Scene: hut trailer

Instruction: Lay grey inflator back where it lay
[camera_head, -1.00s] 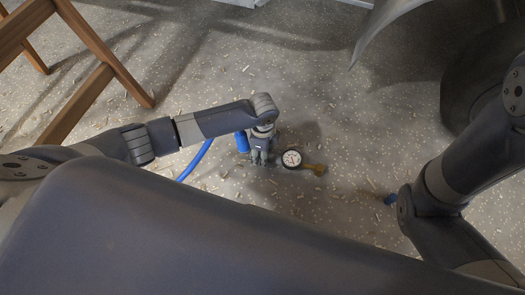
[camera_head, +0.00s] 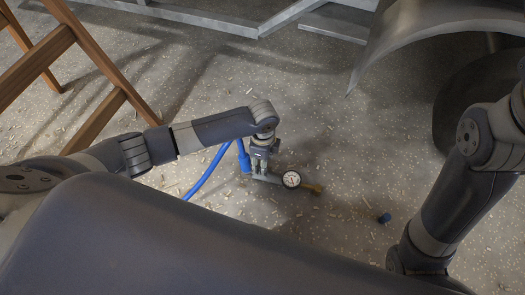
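The grey inflator (camera_head: 266,179) has a round white-faced gauge (camera_head: 291,179), a brass-coloured end (camera_head: 314,188) and a blue hose (camera_head: 208,173) at its left. My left gripper (camera_head: 260,170) points down at the inflator's grey body, with its fingers closed around it just left of the gauge. The inflator is at or just above the speckled floor; I cannot tell whether it touches. The fingertips are small and partly merge with the grey body. My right gripper is out of view; only the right arm shows at the right.
A small blue cylindrical piece (camera_head: 384,218) lies on the floor to the right. A wooden frame (camera_head: 99,118) stands at the left. Metal rails (camera_head: 215,22) and a grey curved fender (camera_head: 425,28) over a dark wheel (camera_head: 468,95) are at the back. Wood chips litter the open floor.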

